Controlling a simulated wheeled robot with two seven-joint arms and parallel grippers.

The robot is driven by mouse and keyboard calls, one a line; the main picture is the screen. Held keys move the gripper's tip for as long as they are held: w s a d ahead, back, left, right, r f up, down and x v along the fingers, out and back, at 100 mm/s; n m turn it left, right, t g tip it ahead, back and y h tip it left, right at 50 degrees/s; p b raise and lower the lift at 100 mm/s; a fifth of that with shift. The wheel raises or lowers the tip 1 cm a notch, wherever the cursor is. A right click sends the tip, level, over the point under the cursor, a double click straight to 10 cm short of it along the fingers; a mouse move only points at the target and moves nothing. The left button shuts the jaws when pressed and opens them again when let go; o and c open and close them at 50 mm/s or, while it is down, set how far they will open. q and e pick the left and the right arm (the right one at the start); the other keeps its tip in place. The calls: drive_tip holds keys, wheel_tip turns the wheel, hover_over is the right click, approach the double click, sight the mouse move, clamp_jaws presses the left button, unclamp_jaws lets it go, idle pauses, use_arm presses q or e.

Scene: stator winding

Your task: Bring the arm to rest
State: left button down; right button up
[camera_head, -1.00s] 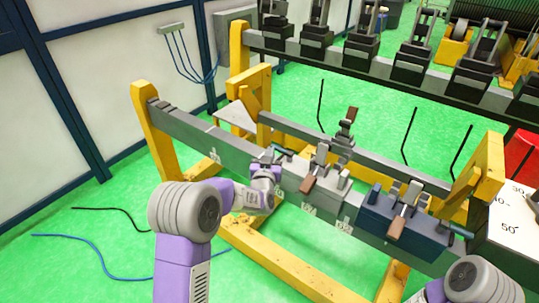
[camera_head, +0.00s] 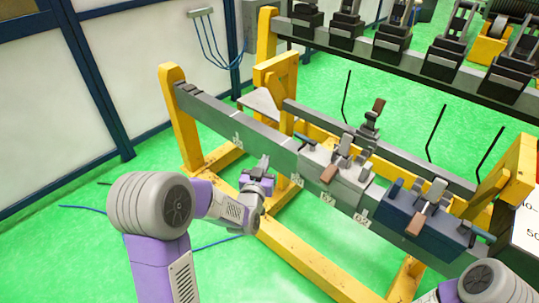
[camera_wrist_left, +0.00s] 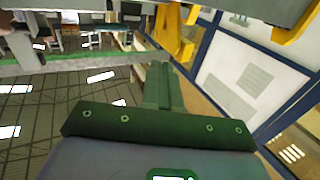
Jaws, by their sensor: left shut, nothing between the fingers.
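My left gripper (camera_head: 262,165) is at the end of the purple and grey left arm, just in front of the grey rail (camera_head: 235,128) of the yellow frame. Its fingers are together with nothing between them, and it is apart from the clamp units. In the left wrist view the dark green gripper (camera_wrist_left: 160,95) points up the picture, its fingers together and empty. My right arm shows only as a grey joint at the lower right of the head view; its gripper is outside the picture.
A light grey clamp unit (camera_head: 335,172) and a dark blue one (camera_head: 420,220) sit on the rail. The yellow frame (camera_head: 180,120) stands on a green floor. Behind it is a rack of black clamps (camera_head: 440,60). Green floor (camera_head: 225,275) is free below my left arm.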

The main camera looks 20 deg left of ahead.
use_arm(q)
drive_tip(key=shift+s, duration=0.15)
drive_tip(key=s+d+f+g+h+p, duration=0.2)
drive_tip(key=s+d+f+g, duration=0.2)
drive_tip(key=f, duration=0.6)
drive_tip(key=s+d+f+g+h+p, duration=0.25)
drive_tip(key=s+f+g, duration=0.2)
drive_tip(key=f, duration=0.55)
drive_tip(key=s+d+f+g+p, duration=0.1)
drive_tip(key=s+d+f+g, duration=0.1)
drive_tip(key=s, duration=0.4)
drive_tip(key=s+d+f+g+h+p, duration=0.1)
drive_tip(key=s+d+f+g, duration=0.2)
drive_tip(key=s, duration=0.4)
drive_tip(key=s+d+f+n+g+h+p, duration=0.1)
drive_tip(key=s+d+f+g, duration=0.2)
drive_tip(key=s, duration=0.4)
drive_tip(key=shift+d+g, duration=0.45)
drive_tip(key=shift+d, duration=0.1)
drive_tip(key=shift+a+f, duration=0.1)
